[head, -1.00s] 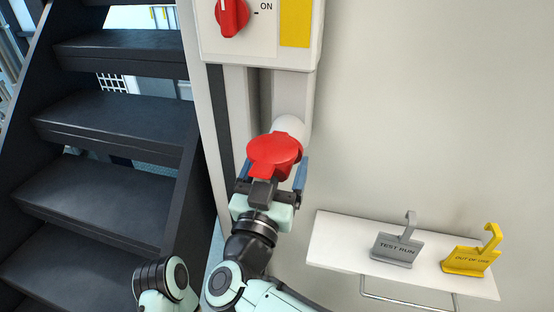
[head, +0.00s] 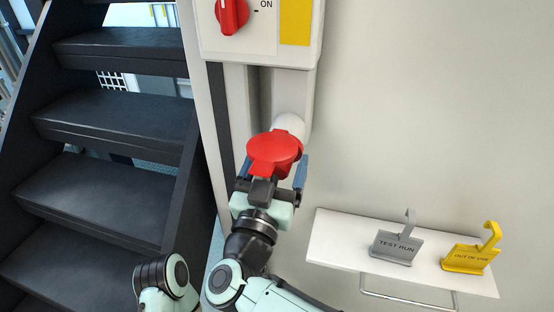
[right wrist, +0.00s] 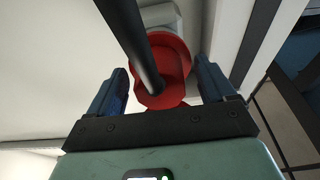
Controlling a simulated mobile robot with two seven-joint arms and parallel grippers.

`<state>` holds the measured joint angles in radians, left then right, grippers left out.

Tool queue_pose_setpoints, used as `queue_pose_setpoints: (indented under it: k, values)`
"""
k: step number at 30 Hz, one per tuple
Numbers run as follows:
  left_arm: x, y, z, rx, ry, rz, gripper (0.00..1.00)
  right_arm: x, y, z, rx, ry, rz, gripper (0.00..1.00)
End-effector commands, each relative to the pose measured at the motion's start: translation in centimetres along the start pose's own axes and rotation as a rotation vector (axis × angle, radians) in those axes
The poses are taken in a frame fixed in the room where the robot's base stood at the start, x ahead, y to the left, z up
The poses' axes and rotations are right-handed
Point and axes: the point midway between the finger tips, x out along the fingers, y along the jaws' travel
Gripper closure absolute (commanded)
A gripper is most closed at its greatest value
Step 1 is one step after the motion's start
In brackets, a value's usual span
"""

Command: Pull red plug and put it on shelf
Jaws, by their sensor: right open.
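The red plug (head: 274,152) sits at the white socket (head: 289,125) under the wall-mounted switch box. It also shows in the right wrist view (right wrist: 172,72), with a dark rod or cable (right wrist: 135,40) crossing in front of it. My right gripper (head: 271,174) is open just below the plug. Its blue fingers stand on either side of the plug, with gaps visible in the right wrist view (right wrist: 162,88). The white shelf (head: 335,240) is on the wall at the lower right. My left gripper is not in view.
A grey "TEST RUN" sign (head: 396,248) and a yellow "OUT OF USE" sign (head: 467,258) stand on the shelf. The shelf's left end is bare. The switch box (head: 262,50) carries a red knob (head: 231,15). Dark stairs (head: 105,120) rise on the left.

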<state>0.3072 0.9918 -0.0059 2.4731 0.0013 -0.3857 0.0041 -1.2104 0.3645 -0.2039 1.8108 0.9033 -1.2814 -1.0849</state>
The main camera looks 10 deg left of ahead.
Motion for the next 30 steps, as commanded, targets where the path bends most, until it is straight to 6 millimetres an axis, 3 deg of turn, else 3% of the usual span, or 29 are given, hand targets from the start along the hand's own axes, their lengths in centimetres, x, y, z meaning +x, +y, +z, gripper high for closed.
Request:
queue_pose_setpoints:
  k: [2, 9, 30]
  values:
    - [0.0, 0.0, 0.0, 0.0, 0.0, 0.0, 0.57, 0.0, 0.0, 0.0, 0.0, 0.0, 0.0, 0.17]
    - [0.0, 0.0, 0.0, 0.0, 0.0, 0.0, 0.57, 0.0, 0.0, 0.0, 0.0, 0.0, 0.0, 0.92]
    - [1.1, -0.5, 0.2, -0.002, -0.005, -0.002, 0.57, -2.4, 0.0, 0.0, 0.001, 0.001, 0.0, 0.93]
